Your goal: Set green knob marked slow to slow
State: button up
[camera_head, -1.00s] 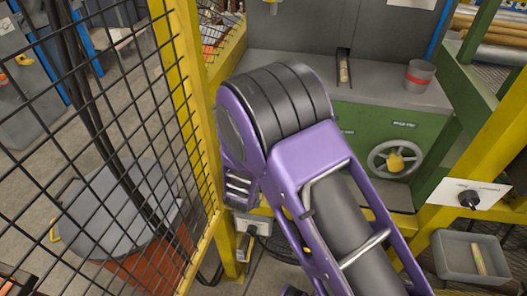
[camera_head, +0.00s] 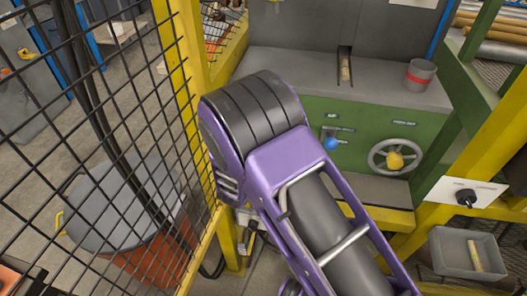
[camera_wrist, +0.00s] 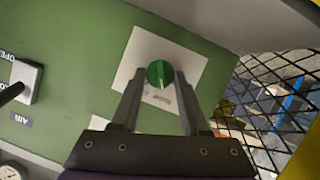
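The green knob (camera_wrist: 160,74) sits on a white plate (camera_wrist: 136,55) on a green panel in the wrist view. A pale line on its face points down in the picture, towards small upside-down print on the plate that I cannot read. My gripper (camera_wrist: 160,71) is open, with one fingertip on each side of the knob. The gaps are narrow, and I cannot tell whether either finger touches it. In the head view my purple arm hides the gripper, and the green knob does not show.
A black lever on a pale plate (camera_wrist: 27,80) is left of the knob in the wrist view. Wire mesh (camera_wrist: 265,95) stands at the right. In the head view, a blue-balled lever (camera_head: 331,143) and a handwheel (camera_head: 376,158) are right of my arm; a mesh fence (camera_head: 150,110) is left.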

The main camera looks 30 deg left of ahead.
jog(key=o, duration=0.4)
jog(key=p+v, duration=0.1)
jog(key=v, duration=1.6)
jog(key=shift+s, duration=0.25)
jog(key=shift+w+r, duration=0.15)
